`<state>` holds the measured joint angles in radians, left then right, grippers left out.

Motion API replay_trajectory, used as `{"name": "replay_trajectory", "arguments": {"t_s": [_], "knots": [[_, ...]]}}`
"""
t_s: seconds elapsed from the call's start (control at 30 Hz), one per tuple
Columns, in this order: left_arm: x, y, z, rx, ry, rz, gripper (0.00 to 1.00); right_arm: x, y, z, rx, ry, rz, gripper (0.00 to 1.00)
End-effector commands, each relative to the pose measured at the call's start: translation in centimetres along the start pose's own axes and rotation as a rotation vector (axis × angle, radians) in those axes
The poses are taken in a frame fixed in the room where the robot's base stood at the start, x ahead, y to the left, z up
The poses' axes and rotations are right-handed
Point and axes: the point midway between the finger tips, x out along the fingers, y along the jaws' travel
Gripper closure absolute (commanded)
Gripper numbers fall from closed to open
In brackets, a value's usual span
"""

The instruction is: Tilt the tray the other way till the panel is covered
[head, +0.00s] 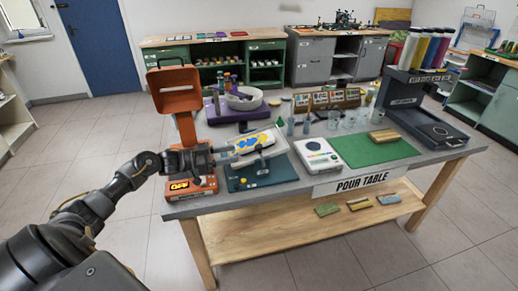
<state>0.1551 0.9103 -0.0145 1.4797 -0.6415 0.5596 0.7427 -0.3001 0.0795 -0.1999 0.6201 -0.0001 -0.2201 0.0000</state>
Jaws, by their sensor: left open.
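The panel (257,142) shows white with blue and yellow patches of paint. It lies on the tray, a light-rimmed piece on a stand above a dark teal base (262,181). The tray is slanted in the head view; its exact tilt is hard to judge. White shows between the colours on the panel. My left gripper (227,151) is open at the tray's left end. I cannot tell whether its fingers touch the tray. My right gripper is out of view.
An orange device (175,92) with an "OFF" display stands close behind my left wrist. A white scale (318,155), clear cups and a green mat (374,150) lie to the right. A purple tray (213,116) with a bowl stands behind.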

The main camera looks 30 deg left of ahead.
Motion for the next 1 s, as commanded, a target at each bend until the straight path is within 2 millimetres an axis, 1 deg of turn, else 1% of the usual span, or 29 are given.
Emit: {"name": "replay_trajectory", "arguments": {"t_s": [0.03,0.13,0.27,0.37,0.6,0.7,0.8,1.0], "knots": [[-0.2,-0.2,-0.3,-0.003,0.006,0.006,0.54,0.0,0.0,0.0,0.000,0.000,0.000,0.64],[-0.2,-0.2,-0.5,-0.006,0.011,0.012,0.54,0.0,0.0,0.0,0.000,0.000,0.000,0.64],[0.6,-0.1,-0.6,-0.006,0.013,0.011,0.54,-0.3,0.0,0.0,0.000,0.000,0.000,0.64],[1.9,-0.1,-0.8,-0.007,0.013,0.011,0.54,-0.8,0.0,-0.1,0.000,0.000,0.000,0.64],[6.5,-0.1,-0.9,-0.005,0.014,0.011,0.54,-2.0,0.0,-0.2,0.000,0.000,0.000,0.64],[8.1,-0.1,-0.9,-0.005,0.013,0.011,0.54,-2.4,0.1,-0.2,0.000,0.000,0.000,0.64],[9.4,-0.1,-0.7,-0.005,0.012,0.010,0.54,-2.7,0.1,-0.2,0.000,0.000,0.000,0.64],[10.6,0.0,-0.6,-0.005,0.010,0.010,0.54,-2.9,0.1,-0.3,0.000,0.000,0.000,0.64]]}}
